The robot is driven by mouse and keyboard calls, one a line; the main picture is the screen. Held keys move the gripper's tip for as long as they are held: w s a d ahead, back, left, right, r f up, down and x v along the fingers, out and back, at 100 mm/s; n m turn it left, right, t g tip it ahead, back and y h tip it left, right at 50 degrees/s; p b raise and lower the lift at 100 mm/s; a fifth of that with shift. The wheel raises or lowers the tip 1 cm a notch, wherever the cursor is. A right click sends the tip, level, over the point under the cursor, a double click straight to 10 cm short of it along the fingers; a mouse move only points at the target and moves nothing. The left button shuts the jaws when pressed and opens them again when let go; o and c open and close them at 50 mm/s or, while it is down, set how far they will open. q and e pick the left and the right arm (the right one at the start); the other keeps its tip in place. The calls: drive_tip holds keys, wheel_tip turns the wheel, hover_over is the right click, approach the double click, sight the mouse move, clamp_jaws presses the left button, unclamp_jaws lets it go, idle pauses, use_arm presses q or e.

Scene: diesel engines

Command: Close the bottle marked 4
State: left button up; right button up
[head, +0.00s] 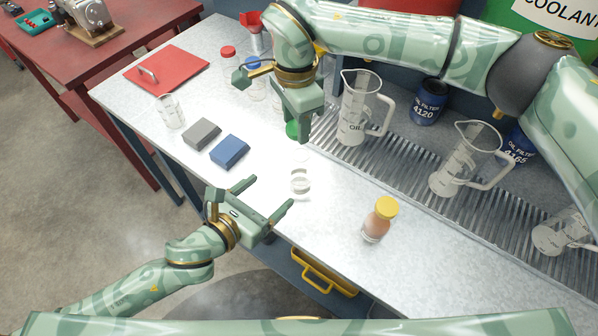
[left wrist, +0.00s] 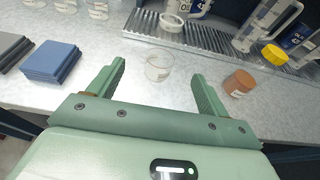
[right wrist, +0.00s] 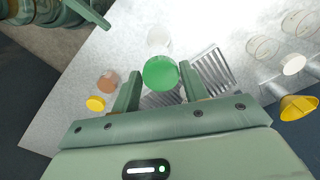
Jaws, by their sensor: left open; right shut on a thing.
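An open clear glass bottle (head: 300,182) stands on the bench near its front edge; it also shows in the left wrist view (left wrist: 158,67). I cannot read a number on it. My left gripper (head: 270,194) is open, its fingers pointing toward this bottle with a gap before it. My right gripper (head: 301,122) is shut on a green cap (right wrist: 160,72), held above the bench behind the open bottle. The green cap is partly hidden by the fingers in the head view (head: 292,130).
Bottles with red (head: 228,52) and blue (head: 252,63) caps stand at the back left. A grey block (head: 202,133), a blue block (head: 230,150) and a beaker (head: 170,112) are left. A glass oil jug (head: 352,122) and another jug (head: 455,170) stand on the grating (head: 405,180).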

use_arm(q)
drive_tip(key=x, duration=1.1)
drive_tip(key=shift+d, duration=0.45)
use_arm(e)
drive_tip(key=shift+d, duration=0.45)
use_arm(q)
drive_tip(key=shift+w+d+f, duration=0.15)
drive_tip(key=shift+w, duration=0.15)
drive_tip(key=c, duration=1.5)
use_arm(e)
hover_over(299, 156)
drive_tip(key=shift+f, duration=2.45)
drive_tip(key=shift+f, duration=0.1)
drive_tip(key=shift+f, duration=0.75)
drive_tip(key=shift+f, duration=0.6)
